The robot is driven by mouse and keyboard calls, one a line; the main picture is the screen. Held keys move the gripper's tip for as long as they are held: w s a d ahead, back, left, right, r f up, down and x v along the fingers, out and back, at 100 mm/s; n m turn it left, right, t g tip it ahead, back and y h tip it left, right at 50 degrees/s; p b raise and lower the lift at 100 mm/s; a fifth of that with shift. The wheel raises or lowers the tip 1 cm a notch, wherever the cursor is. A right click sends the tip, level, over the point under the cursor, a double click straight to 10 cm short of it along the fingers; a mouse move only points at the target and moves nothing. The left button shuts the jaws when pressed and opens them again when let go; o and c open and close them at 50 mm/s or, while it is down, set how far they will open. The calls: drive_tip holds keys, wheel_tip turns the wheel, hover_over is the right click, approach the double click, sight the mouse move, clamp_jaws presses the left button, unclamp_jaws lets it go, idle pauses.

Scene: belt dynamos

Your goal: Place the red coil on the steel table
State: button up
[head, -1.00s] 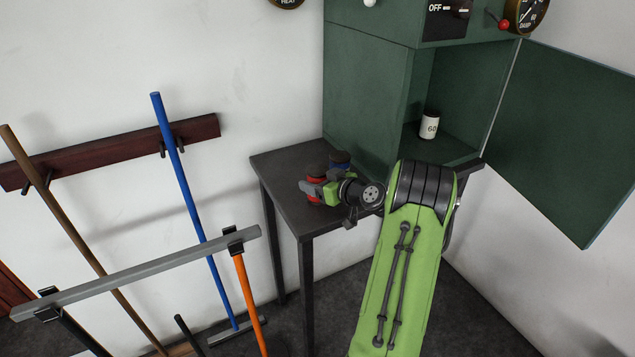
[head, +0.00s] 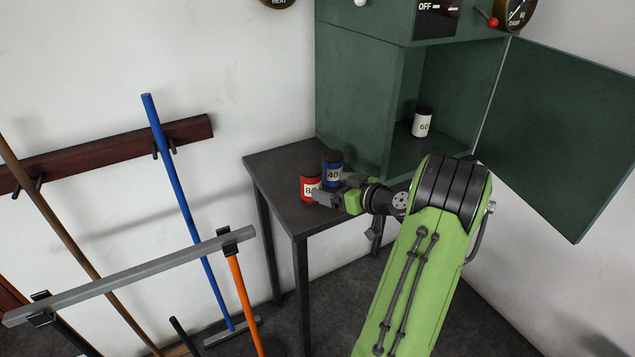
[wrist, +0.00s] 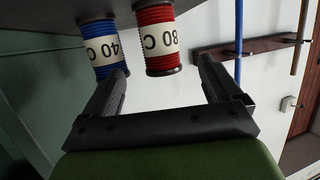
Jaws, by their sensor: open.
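The red coil (head: 309,187), labelled 80, stands upright on the dark steel table (head: 270,168). In the wrist view the red coil (wrist: 155,40) lies ahead of the fingers, between their lines and apart from both. A blue coil (head: 332,165), labelled 40, stands on the table just behind and to the right of the red one. The blue coil also shows in the wrist view (wrist: 99,45), close to the tip of one finger. My gripper (wrist: 165,82) is open and empty. In the head view it is just right of the red coil.
A green cabinet (head: 350,110) with an open door (head: 560,130) stands against the table's right side. A white coil (head: 422,123) labelled 60 stands inside. A rack with blue (head: 180,190) and orange (head: 245,300) poles is at left. The table's left part is bare.

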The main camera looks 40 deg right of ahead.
drive_tip(key=a+r+n+g+y, duration=0.1)
drive_tip(key=a+r+n+g, duration=0.15)
drive_tip(key=a, duration=1.05)
drive_tip(key=a+r+n+g+y, duration=0.1)
drive_tip(key=a+r+g+y, duration=0.2)
drive_tip(key=a, duration=1)
drive_tip(key=s+a+m+g+h, duration=0.1)
drive_tip(key=s+a, duration=0.3)
drive_tip(key=s, duration=0.5)
drive_tip(key=s+a+m+g+h, duration=0.2)
drive_tip(key=s+a, duration=0.2)
drive_tip(key=s, duration=0.5)
drive_tip(key=shift+s+a+r, duration=0.3)
drive_tip(key=shift+s+r, duration=0.1)
drive_tip(key=shift+r, duration=0.05)
